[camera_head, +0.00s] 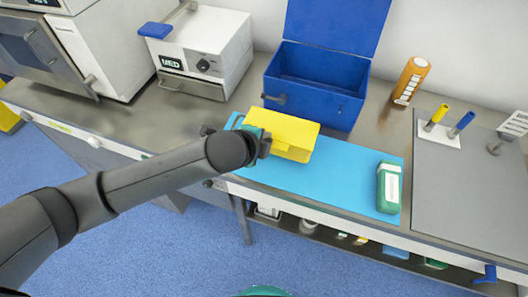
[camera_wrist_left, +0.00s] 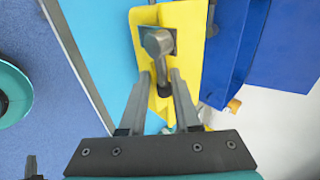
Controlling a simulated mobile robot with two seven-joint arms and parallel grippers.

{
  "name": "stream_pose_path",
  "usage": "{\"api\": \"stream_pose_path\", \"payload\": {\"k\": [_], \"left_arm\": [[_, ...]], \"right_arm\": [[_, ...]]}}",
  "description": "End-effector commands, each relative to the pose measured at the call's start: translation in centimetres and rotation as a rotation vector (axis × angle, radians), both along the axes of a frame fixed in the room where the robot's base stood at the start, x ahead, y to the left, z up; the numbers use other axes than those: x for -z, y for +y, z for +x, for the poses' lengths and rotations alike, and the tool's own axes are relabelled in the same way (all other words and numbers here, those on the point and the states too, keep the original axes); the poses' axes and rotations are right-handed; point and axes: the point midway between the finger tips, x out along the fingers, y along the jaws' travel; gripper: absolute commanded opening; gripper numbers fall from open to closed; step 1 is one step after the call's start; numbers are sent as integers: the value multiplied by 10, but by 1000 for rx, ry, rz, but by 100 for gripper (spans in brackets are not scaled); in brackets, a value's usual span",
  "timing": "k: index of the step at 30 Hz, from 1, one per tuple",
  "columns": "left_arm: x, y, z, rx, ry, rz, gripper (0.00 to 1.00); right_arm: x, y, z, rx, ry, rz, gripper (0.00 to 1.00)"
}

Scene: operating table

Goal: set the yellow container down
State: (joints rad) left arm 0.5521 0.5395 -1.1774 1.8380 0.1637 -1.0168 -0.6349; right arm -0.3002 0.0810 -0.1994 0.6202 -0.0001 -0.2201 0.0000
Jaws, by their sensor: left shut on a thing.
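The yellow container (camera_head: 288,131) is at the left part of the light blue mat (camera_head: 325,183), just in front of the blue box. I cannot tell whether its underside touches the mat. My left gripper (camera_head: 264,143) is at its left end and hides that part. In the left wrist view the yellow container (camera_wrist_left: 190,22) has a grey handle (camera_wrist_left: 158,45), and my left gripper (camera_wrist_left: 163,78) is shut on this handle. My right gripper is in neither view.
An open blue box (camera_head: 318,85) stands behind the mat. A green-and-white bottle (camera_head: 388,187) lies on the mat's right end. An orange bottle (camera_head: 410,80) and a grey board (camera_head: 470,185) are further right. A white device (camera_head: 205,50) stands back left. The mat's middle is clear.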

Motion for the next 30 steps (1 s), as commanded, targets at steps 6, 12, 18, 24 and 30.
{"api": "stream_pose_path", "payload": {"k": [6,12,18,24,30], "left_arm": [[19,-1,1,0,-4,-3,0],[43,-1,1,1,-6,-4,0],[44,-1,2,2,-7,-5,0],[47,-1,2,1,-7,-4,0],[49,0,0,0,-1,0,51]], "right_arm": [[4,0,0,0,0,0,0],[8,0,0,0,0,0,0],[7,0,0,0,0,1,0],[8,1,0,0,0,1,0],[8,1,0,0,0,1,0]]}}
